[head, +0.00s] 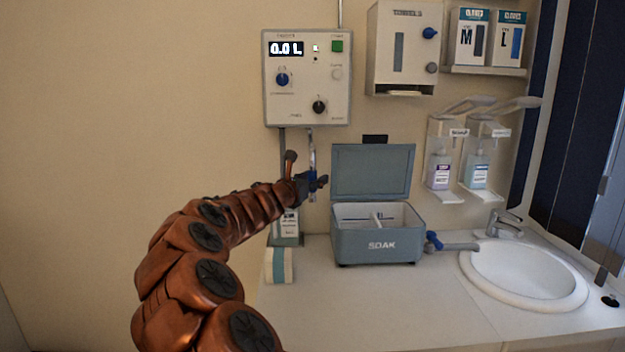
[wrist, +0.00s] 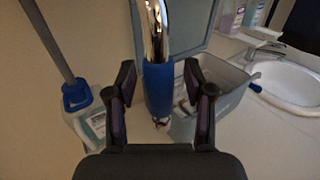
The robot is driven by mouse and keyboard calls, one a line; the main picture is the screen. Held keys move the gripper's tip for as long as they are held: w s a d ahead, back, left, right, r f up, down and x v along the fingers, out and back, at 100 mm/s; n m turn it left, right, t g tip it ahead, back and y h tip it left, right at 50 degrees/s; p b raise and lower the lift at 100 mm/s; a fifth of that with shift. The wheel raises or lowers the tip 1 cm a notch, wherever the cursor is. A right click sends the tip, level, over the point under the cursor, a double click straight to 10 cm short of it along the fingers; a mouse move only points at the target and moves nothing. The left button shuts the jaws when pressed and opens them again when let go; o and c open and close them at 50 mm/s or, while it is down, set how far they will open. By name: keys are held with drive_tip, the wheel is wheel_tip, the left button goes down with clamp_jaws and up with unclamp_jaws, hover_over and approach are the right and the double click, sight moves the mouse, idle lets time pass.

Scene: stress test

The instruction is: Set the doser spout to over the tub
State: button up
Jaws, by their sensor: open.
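The doser (head: 307,78) is a white wall box reading 0.0 L. Its spout (head: 311,150), a chrome tube with a blue sleeve, hangs below it, left of the tub in the head view. The grey tub (head: 375,246), marked SOAK, stands on the counter with its lid (head: 372,172) raised. My gripper (head: 318,182) is at the spout's sleeve. In the wrist view, the open fingers (wrist: 160,80) stand either side of the blue sleeve (wrist: 159,92), with visible gaps. The spout's tip shows beside the tub's left part (wrist: 222,100); its exact height is unclear.
A bottle (head: 286,226) in a holder and a striped roll (head: 279,266) are left of the tub. Soap dispensers (head: 440,170) hang above. The front counter is clear.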

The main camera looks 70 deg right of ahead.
clamp_jaws()
idle(0.4)
